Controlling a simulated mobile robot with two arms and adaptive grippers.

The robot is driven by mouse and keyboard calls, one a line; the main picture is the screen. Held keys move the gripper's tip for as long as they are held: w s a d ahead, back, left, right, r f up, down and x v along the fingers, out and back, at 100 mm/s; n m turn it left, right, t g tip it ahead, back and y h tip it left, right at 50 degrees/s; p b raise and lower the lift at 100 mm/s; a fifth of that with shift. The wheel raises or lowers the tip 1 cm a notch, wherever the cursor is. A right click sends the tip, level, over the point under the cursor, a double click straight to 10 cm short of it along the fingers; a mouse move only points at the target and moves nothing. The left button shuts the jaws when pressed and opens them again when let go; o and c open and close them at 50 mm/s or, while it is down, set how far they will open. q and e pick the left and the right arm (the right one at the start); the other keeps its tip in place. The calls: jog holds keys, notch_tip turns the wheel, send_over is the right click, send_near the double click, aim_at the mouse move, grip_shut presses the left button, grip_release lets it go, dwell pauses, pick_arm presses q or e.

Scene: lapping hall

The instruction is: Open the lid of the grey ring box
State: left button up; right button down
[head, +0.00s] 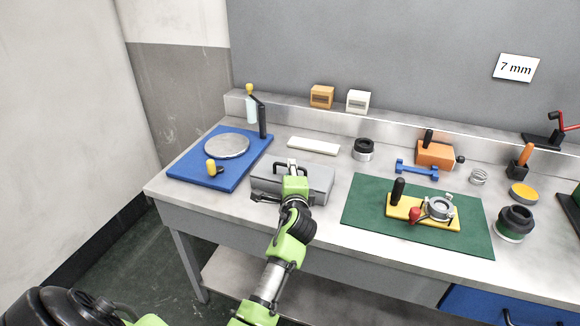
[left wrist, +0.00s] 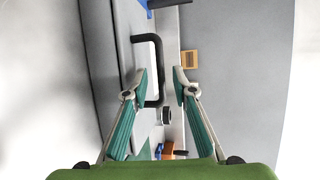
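The grey ring box (head: 320,180) stands near the front edge of the bench, left of the green mat, and its lid looks shut. My left gripper (head: 291,167) is over the middle of the box and hides part of it. In the left wrist view the gripper (left wrist: 161,74) is open. A dark U-shaped handle (left wrist: 160,55) on the box (left wrist: 122,50) shows with its long bar between the two fingertips. I cannot tell whether the fingers touch it. My right gripper is not in view.
A blue board (head: 185,172) with a round grey plate lies left of the box. A white bar (head: 314,146) lies behind it. The green mat (head: 360,208) on the right carries a yellow fixture (head: 398,206). Two small blocks stand on the back ledge.

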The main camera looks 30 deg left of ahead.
pick_arm(q)
jog(key=shift+x, duration=1.85)
jog(key=shift+s, duration=0.1)
grip_shut()
